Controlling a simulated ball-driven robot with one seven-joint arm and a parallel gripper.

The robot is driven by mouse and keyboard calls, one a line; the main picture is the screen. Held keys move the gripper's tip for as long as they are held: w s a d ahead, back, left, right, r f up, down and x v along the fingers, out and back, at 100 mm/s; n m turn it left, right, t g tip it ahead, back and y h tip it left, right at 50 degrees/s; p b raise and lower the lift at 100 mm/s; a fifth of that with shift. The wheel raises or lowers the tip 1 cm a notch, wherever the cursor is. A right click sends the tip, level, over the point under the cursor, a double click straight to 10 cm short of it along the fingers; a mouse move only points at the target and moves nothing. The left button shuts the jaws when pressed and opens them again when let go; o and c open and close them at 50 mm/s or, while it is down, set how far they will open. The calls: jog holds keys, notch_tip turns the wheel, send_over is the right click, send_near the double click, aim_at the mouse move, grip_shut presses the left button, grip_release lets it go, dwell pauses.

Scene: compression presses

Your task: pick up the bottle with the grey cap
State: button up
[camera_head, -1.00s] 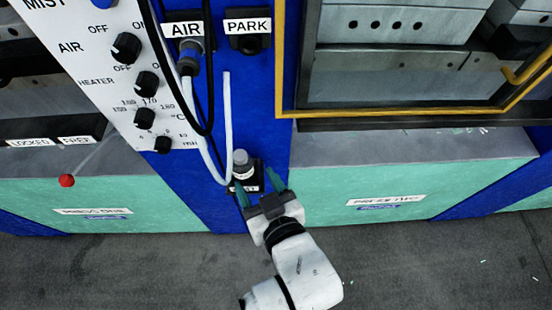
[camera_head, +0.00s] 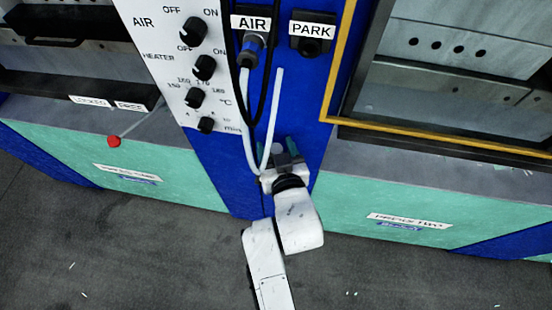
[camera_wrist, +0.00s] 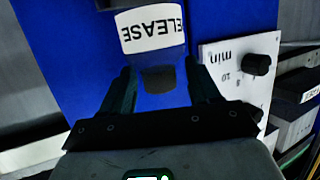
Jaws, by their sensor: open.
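The bottle shows in the wrist view with its white label (camera_wrist: 150,30), whose upside-down letters read "ELEASE", at the top. Its dark grey cap (camera_wrist: 158,79) lies between the two fingers. My gripper (camera_wrist: 160,88) is open, one dark finger on each side of the cap, with blue gaps beside it. In the head view my gripper (camera_head: 281,148) is at the foot of the blue column and hides most of the bottle. I cannot tell there how deep the fingers reach.
A white hose (camera_head: 273,120) and a black cable hang by the gripper from the AIR fitting (camera_head: 251,48). The knob panel (camera_head: 185,70) is at left, PARK socket (camera_head: 308,45) above. Green presses (camera_head: 420,200) flank the column.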

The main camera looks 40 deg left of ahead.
grip_shut()
dwell(0.6)
